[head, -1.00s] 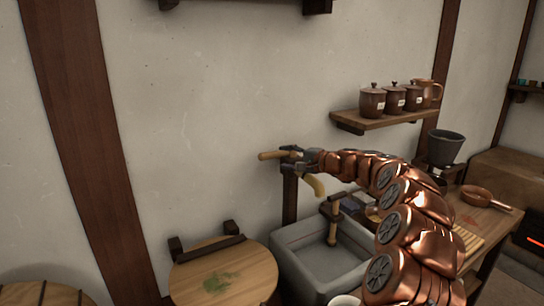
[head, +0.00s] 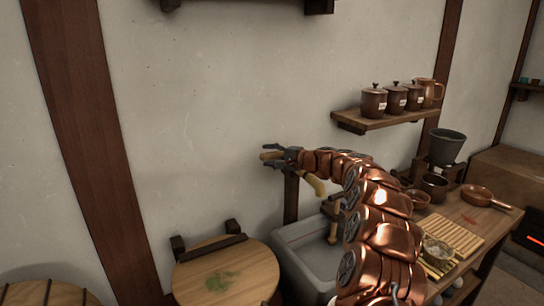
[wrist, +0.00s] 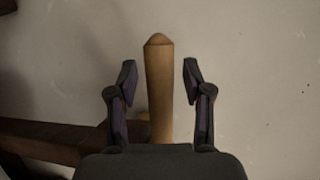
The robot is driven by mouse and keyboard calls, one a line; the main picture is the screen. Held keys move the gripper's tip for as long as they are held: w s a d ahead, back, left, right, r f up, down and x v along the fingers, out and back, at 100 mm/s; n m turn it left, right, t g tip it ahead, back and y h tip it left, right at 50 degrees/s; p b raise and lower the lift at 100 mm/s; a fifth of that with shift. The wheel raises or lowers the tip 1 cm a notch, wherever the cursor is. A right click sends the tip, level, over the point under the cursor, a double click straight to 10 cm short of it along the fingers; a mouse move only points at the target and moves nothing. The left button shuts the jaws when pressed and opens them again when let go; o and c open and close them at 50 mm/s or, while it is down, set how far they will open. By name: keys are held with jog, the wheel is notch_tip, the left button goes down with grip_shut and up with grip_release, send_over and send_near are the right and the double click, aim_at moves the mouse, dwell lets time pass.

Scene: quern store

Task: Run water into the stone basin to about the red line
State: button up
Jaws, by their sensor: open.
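The grey stone basin (head: 322,276) stands against the wall, low in the head view, partly hidden by my arm. No red line shows on the visible part, and I cannot tell its water level. A dark post (head: 291,200) rises behind it with a curved, pale wooden spout (head: 316,185). In the wrist view the handle (wrist: 158,95) stands between the two fingers. My gripper (wrist: 157,75) is open, with a gap on each side of the handle.
A round wooden lid (head: 226,280) lies left of the basin. A bench (head: 468,218) with a slatted mat, bowls and a pan is to the right. A wall shelf (head: 385,118) holds lidded jars. The wall left of the handle is clear.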

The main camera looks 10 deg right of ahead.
grip_shut()
dwell(0.4)
jog(key=shift+d, duration=0.15)
